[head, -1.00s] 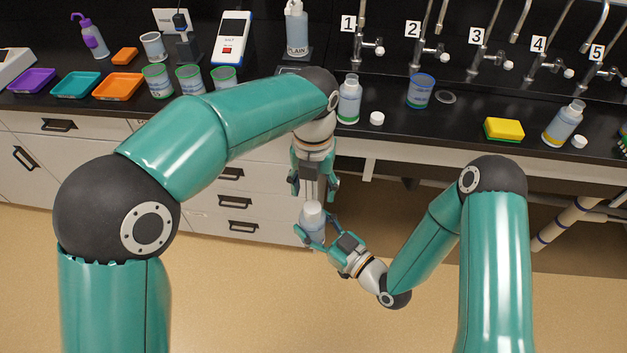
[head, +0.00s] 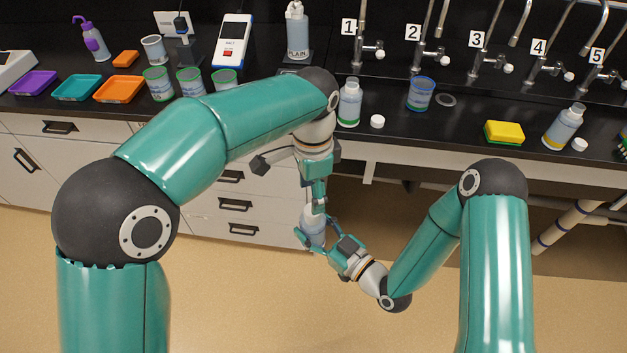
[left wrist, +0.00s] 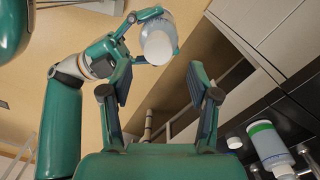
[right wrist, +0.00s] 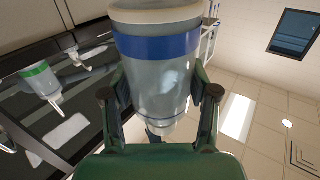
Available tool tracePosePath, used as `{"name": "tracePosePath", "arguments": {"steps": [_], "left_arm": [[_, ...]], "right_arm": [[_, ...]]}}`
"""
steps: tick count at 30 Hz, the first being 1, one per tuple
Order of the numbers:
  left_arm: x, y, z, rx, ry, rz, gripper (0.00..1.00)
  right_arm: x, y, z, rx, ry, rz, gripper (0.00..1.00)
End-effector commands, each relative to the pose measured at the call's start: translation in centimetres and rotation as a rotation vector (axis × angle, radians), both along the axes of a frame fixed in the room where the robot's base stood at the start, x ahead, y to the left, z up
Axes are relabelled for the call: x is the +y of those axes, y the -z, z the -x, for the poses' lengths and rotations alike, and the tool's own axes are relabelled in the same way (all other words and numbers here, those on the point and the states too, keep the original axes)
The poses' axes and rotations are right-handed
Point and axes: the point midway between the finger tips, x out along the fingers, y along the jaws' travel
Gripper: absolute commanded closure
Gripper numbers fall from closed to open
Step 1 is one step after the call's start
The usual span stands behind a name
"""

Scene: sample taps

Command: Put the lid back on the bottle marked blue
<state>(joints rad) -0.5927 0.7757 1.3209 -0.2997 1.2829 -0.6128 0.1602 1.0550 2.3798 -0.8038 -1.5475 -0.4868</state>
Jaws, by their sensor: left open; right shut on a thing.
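My right gripper (head: 318,234) is shut on a bottle with a blue band (head: 313,232), held in front of the drawers. In the right wrist view the blue-banded bottle (right wrist: 158,75) fills the space between the fingers. In the left wrist view it has a round white top (left wrist: 158,46) that looks like a lid; how it is seated I cannot tell. My left gripper (head: 315,205) points down just above the bottle, partly hiding its top. In the left wrist view my left gripper (left wrist: 160,72) is open and empty, with the bottle beyond its fingertips.
A green-banded bottle (head: 349,103) stands on the counter beside a white lid (head: 377,121). A yellow-banded bottle (head: 563,127) stands farther right, near another lid (head: 580,144). A blue-rimmed cup (head: 421,94) and a sponge (head: 504,132) are between them. The counter edge is behind my grippers.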

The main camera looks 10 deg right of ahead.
Motion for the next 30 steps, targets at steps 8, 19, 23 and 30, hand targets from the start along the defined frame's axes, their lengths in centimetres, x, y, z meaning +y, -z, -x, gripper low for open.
{"name": "tracePosePath", "arguments": {"steps": [8, 19, 23, 30], "left_arm": [[0.1, -0.5, 0.1, -0.006, -0.616, -0.014, 0.39], [0.1, -1.2, 0.2, -0.017, -1.43, -0.029, 0.39], [0.1, -1.5, 0.2, -0.02, -1.658, -0.032, 0.39], [0.1, -2.2, 0.2, -0.022, -1.886, -0.029, 0.39]], "right_arm": [[0.0, -0.1, 0.0, -0.002, 0.0, -0.001, 1.0], [0.0, -0.1, 0.0, -0.002, 0.0, -0.001, 1.0], [0.0, -0.1, 0.0, -0.002, 0.0, -0.001, 1.0], [0.0, -0.1, 0.0, -0.002, 0.0, -0.001, 1.0]]}}
